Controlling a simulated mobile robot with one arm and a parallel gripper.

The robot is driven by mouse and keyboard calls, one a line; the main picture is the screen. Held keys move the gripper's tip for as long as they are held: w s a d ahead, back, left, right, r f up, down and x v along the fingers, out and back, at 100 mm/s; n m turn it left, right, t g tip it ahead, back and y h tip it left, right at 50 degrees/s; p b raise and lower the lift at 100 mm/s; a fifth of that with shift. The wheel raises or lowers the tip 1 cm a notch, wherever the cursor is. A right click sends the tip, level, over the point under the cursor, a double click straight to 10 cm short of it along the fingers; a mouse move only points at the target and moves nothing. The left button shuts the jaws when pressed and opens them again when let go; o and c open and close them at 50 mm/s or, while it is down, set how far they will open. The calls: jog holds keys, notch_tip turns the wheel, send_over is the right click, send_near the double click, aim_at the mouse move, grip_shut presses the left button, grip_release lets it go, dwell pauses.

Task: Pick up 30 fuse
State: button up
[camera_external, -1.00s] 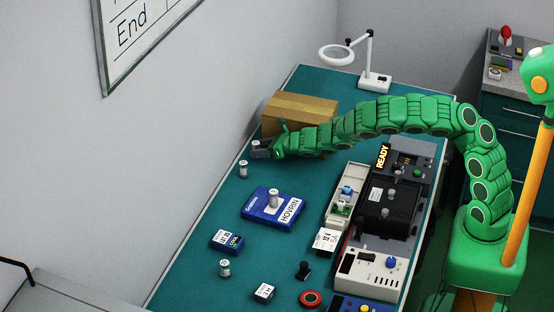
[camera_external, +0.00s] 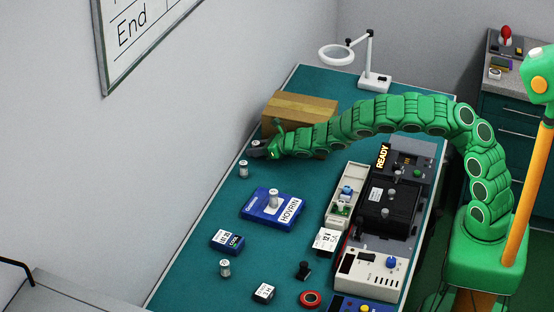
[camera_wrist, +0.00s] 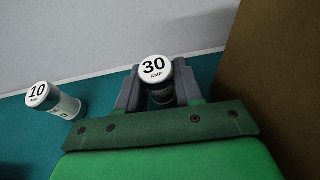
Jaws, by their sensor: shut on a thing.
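The 30 fuse is a small cylinder with a white top marked "30 AMP" (camera_wrist: 155,69), seen in the wrist view between the two grey fingers. My gripper (camera_wrist: 156,88) is shut on it, one finger on each side. The fuse's lower body is dark and partly hidden by my gripper. In the external view my gripper (camera_external: 258,149) is at the wall side of the teal bench, and the fuse cannot be made out clearly there. Whether the fuse touches the bench is not clear.
A fuse marked "10" (camera_wrist: 40,94) stands left of my gripper; it also shows in the external view (camera_external: 243,169). A cardboard box (camera_external: 300,112) is close on the right. A blue case (camera_external: 262,209) with a fuse on top lies nearer. The wall runs close behind.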

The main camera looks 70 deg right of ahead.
aim_at(258, 143)
jog(key=shift+r, duration=0.8)
jog(key=shift+s+a+r, duration=0.1)
jog(key=shift+s+r, duration=0.1)
jog(key=shift+r, duration=0.45)
jog(key=shift+s+r, duration=0.2)
jog(key=shift+r, duration=0.4)
jog(key=shift+s+r, duration=0.25)
jog(key=shift+r, duration=0.05)
jog(key=w+a+r+v, duration=0.1)
jog(key=r+v, duration=0.1)
jog(key=v, duration=1.2)
jog(key=shift+s+r, duration=0.3)
jog(key=shift+r, duration=0.2)
